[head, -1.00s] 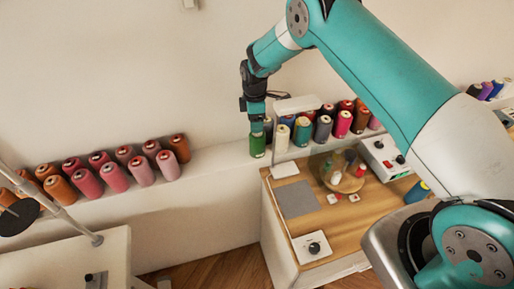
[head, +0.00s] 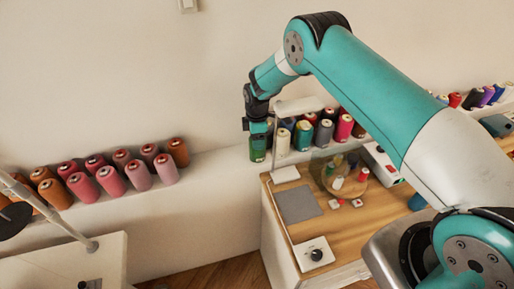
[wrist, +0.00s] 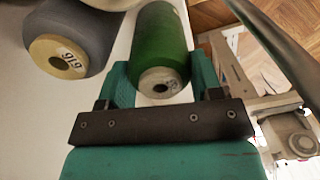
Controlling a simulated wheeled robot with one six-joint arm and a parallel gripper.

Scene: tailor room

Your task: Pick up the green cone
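The green cone (head: 257,154) stands on the white ledge at the left end of a row of thread cones, in the head view. In the wrist view the green cone (wrist: 162,45) shows its pale end with a dark hole, between the two teal fingers. My gripper (head: 257,130) is lowered over the cone's top in the head view. In the wrist view my gripper (wrist: 161,78) has its fingers spread, one on each side of the cone. I see no clear squeeze on it. The fingers partly hide the cone's sides.
A grey cone (wrist: 70,45) stands close to the left finger in the wrist view. A white lamp (head: 298,106) and its stand are just right of my gripper. The wooden table (head: 330,225) lies below. The ledge left of the green cone is clear up to the pink cones (head: 110,180).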

